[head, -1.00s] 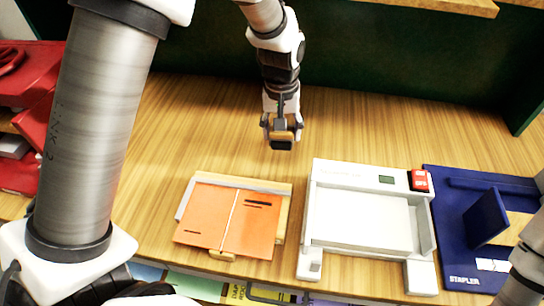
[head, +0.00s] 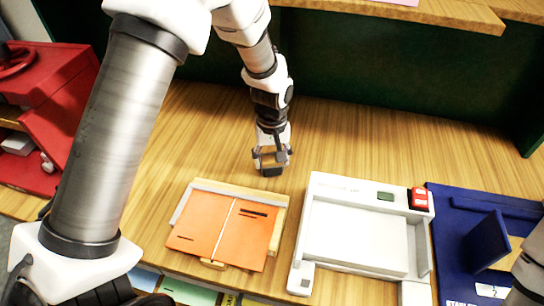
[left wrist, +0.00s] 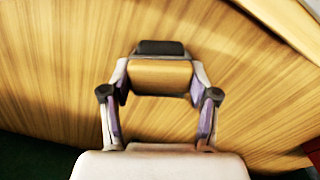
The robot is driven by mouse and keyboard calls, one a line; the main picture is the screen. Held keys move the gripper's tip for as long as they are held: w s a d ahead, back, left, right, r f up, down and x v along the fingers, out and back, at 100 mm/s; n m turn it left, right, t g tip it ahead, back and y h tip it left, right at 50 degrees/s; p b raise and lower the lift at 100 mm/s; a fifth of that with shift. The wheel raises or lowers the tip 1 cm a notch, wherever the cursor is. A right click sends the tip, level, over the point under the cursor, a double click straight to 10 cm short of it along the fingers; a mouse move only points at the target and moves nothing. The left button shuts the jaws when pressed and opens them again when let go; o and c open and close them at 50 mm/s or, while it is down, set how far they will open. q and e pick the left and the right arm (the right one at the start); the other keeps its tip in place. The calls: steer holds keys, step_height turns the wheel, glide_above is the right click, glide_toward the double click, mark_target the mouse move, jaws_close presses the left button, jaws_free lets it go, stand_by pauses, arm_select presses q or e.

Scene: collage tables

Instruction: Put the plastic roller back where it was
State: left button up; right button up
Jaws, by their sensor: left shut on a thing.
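My left gripper (head: 271,156) hangs over the wooden table, just behind the board with the orange card. It is shut on a small tan and black thing, which I take to be the plastic roller (head: 271,170). In the left wrist view the roller (left wrist: 160,75) sits between the fingertips of the left gripper (left wrist: 160,84), its tan part between them and its black part beyond. I cannot tell whether it touches the table. My right gripper is not in view.
An orange card (head: 218,228) lies on a board with a wooden strip (head: 245,187). Red holders (head: 60,110) stand at left. The table behind the board is clear.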

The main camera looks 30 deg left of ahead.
mark_target(272, 157)
arm_select(q)
steer(key=shift+s+f, duration=0.1)
steer(key=shift+f, duration=0.15)
steer(key=o, duration=1)
steer(key=shift+o, duration=0.4)
steer(key=shift+f, duration=0.1)
steer(key=shift+r, duration=0.3)
step_height(272, 157, up, 12)
steer(key=b, duration=0.1)
steer(key=shift+b, duration=0.3)
steer(key=shift+r, duration=0.1)
